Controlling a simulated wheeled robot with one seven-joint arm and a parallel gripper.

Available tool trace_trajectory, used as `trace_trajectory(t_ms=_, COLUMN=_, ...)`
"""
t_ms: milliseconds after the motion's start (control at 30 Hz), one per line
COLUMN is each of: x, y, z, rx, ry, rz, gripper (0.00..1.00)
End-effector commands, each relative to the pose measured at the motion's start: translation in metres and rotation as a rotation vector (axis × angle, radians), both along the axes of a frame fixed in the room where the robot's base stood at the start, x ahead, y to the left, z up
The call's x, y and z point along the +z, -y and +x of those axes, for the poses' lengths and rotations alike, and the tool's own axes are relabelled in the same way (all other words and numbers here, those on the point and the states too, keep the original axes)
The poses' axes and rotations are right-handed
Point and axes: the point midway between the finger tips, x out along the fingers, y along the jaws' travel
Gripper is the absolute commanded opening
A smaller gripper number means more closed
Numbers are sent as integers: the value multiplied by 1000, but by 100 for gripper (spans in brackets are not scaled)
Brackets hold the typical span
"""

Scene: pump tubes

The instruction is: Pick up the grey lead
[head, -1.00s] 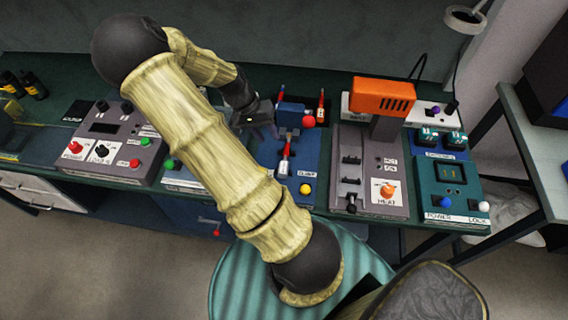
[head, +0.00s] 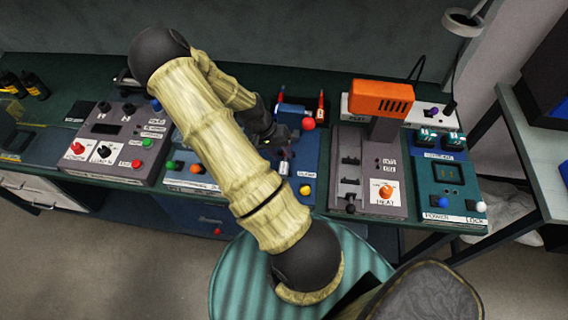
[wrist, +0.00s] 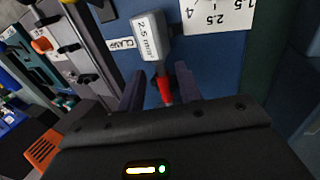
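The grey lead (wrist: 150,38) has a block-like grey body marked "2.5 mm²" and a red end (wrist: 166,90). It lies on the blue clamp panel in the wrist view. In the head view its grey body (head: 284,168) shows just below my gripper, and the rest is hidden. My gripper (wrist: 160,70) is open, with one dark finger on each side of the lead's red end. Gaps show between the red end and both fingers, so the lead is not gripped. I cannot tell the exact height of the fingers over the panel.
An orange heat tool (head: 382,97) stands right of the clamp panel on a grey unit. A red ball knob (head: 308,124) and a yellow button (head: 305,190) are close by. A grey control box (head: 118,140) sits to the left, and a teal power unit (head: 447,187) to the right.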

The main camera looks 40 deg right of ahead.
Motion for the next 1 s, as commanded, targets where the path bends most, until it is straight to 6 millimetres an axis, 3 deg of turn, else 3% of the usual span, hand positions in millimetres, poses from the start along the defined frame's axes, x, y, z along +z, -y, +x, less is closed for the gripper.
trace_trajectory(t_ms=200, x=-19, y=5, z=-6, rx=0, ry=-1, rz=1, gripper=35)
trace_trajectory(t_ms=700, x=-19, y=5, z=-5, rx=0, ry=1, rz=1, gripper=35)
trace_trajectory(t_ms=867, x=-19, y=5, z=-5, rx=0, ry=1, rz=1, gripper=3)
trace_trajectory(t_ms=1000, x=-18, y=5, z=-5, rx=0, ry=1, rz=1, gripper=0)
